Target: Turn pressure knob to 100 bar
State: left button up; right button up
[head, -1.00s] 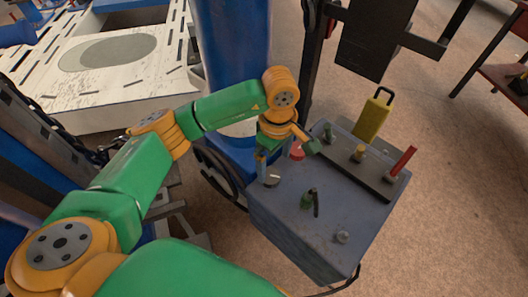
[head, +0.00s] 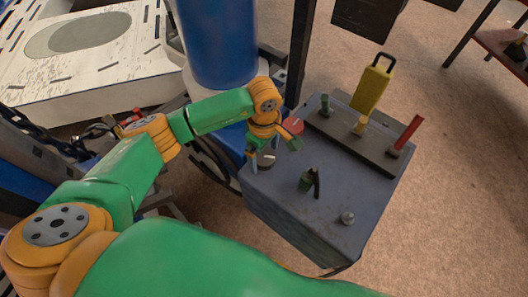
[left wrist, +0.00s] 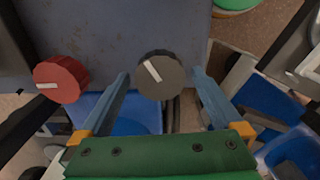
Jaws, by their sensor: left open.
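A dark grey round knob (left wrist: 159,75) with a white pointer line is on the edge of the grey control box (head: 270,205). It also shows in the head view (head: 266,159). In the left wrist view its pointer tilts to the upper left. My left gripper (head: 265,160) is open, its two blue-grey fingers on either side of this knob with a gap on each side (left wrist: 160,90). A red knob (left wrist: 61,79) with a white pointer sits beside it, left of the fingers; it is behind the gripper in the head view (head: 293,126). No scale is readable. My right gripper is out of view.
A yellow handled block (head: 372,88) stands behind. A blue column (head: 215,45) rises near my left arm.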

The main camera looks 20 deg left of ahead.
pick_arm(q)
jog(key=c, duration=1.3)
jog(key=shift+n, duration=0.3)
jog(key=n+b, duration=0.1)
jog(key=n, duration=0.3)
jog(key=shift+n, duration=0.4)
jog(key=n, duration=0.3)
jog(key=shift+n+b, duration=0.3)
jog(key=shift+n, duration=1.4)
